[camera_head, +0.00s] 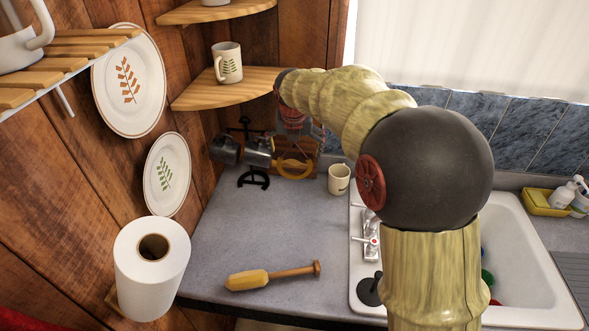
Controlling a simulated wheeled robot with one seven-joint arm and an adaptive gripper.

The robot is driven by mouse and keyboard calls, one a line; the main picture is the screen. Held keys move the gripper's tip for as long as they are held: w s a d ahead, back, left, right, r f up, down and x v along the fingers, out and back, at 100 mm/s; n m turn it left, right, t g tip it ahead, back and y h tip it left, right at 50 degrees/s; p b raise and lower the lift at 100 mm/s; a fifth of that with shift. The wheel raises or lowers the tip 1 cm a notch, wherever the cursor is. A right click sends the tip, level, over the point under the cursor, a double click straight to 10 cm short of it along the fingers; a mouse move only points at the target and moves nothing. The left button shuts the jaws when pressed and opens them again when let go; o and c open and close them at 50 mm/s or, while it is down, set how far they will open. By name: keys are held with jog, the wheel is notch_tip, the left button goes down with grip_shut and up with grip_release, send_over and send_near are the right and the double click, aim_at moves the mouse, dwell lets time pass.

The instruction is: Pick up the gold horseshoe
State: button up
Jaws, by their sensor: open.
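A gold curved piece (294,170), which looks like the gold horseshoe, is at the back left of the grey counter, beside dark metal mugs on a black stand. It is small in the view, and I cannot tell whether it lies flat or leans. My gripper (300,128) is at the end of my arm, above and close to the gold piece in the picture. It is open and looks empty. Its fingers are small and partly lost against the dark background, so I cannot tell the exact gap to the gold piece.
Metal mugs (259,152) crowd the gold piece's left. A cream mug (339,179) stands to its right, near the sink (528,270). A wooden corner shelf (222,90) hangs above. A yellow wooden-handled tool (250,279) lies in front; the counter (265,225) between is clear.

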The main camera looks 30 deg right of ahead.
jog(key=a+b+x, duration=0.1)
jog(key=x, duration=0.6)
jog(key=shift+d+f, duration=0.15)
jog(key=shift+d, duration=0.1)
jog(key=shift+s, duration=0.15)
jog(key=shift+c, duration=0.3)
jog(key=c, duration=1.2)
jog(key=s+a+r, duration=0.1)
jog(key=s+r, duration=0.3)
jog(key=s+a+r+p, duration=0.1)
jog(key=s+r, duration=0.3)
jog(key=s, duration=0.1)
jog(key=s+a+r+p, duration=0.1)
jog(key=s+r, duration=0.3)
jog(key=r, duration=0.1)
jog(key=shift+s, duration=0.35)
jog(key=shift+c, duration=0.2)
